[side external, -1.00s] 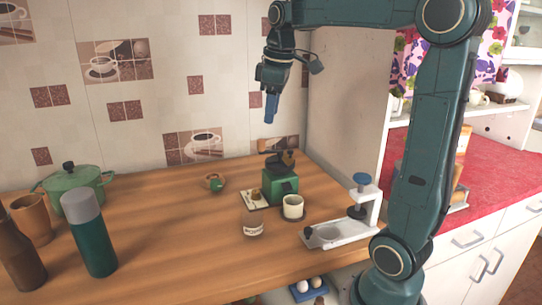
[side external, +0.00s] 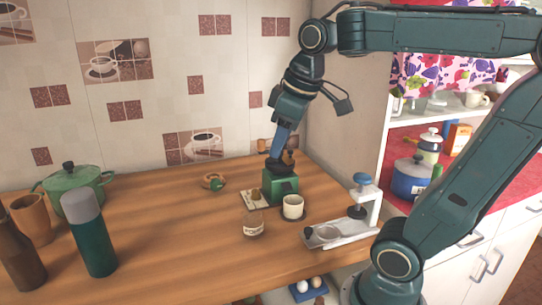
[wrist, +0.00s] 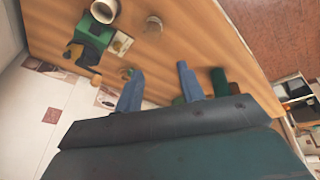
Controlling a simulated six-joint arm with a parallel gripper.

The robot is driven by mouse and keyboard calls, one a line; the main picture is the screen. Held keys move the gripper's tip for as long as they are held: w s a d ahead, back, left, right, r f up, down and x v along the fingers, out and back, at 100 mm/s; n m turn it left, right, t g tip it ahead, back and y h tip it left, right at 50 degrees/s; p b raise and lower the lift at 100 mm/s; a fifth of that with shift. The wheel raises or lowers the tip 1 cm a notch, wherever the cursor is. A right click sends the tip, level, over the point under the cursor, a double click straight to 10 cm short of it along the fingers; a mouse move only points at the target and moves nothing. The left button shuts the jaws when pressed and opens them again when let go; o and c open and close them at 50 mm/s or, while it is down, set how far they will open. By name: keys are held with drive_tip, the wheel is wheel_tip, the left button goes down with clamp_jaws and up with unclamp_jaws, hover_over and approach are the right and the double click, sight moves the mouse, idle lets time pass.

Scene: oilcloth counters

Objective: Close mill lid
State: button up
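The mill is a small green box (side external: 281,187) on the wooden counter, right of centre in the side view. It also shows at the upper left of the wrist view (wrist: 93,30), with dark and brown parts at its top. In the side view my gripper's blue fingers (side external: 276,156) overlap the mill's top, so the lid is mostly hidden and its angle is unclear. In the wrist view my gripper (wrist: 156,68) is open, with its fingers well apart and nothing between them. The mill lies left of both fingers there.
A cream cup (side external: 293,206) stands close in front of the mill, and a glass jar (side external: 253,223) in front to its left. A green flask (side external: 90,236) and pot (side external: 75,187) stand far left.

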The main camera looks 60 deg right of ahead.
drive_tip(key=s+a+f+t, duration=0.1)
drive_tip(key=s+a+f, duration=0.2)
drive_tip(key=s+a, duration=0.1)
drive_tip(key=shift+s+f+m, duration=0.25)
drive_tip(key=shift+s+m, duration=0.05)
drive_tip(key=shift+m, duration=0.1)
drive_tip(key=c, duration=0.5)
drive_tip(key=shift+w+d+r, duration=0.1)
drive_tip(key=shift+w+d, duration=0.05)
drive_tip(key=shift+w, duration=0.05)
clamp_jaws()
drive_tip(key=w+d+r+m+g+h, duration=0.1)
drive_tip(key=w+d+m, duration=0.4)
drive_tip(key=d, duration=0.6)
drive_tip(key=w+d+r+m+g+h, duration=0.15)
drive_tip(key=w+d+m, duration=0.25)
drive_tip(key=w+d, duration=0.5)
drive_tip(key=d+f+m, duration=0.1)
drive_tip(key=d+m, duration=0.2)
drive_tip(key=d, duration=0.9)
drive_tip(key=shift+s+f, duration=0.3)
drive_tip(key=shift+s, duration=0.1)
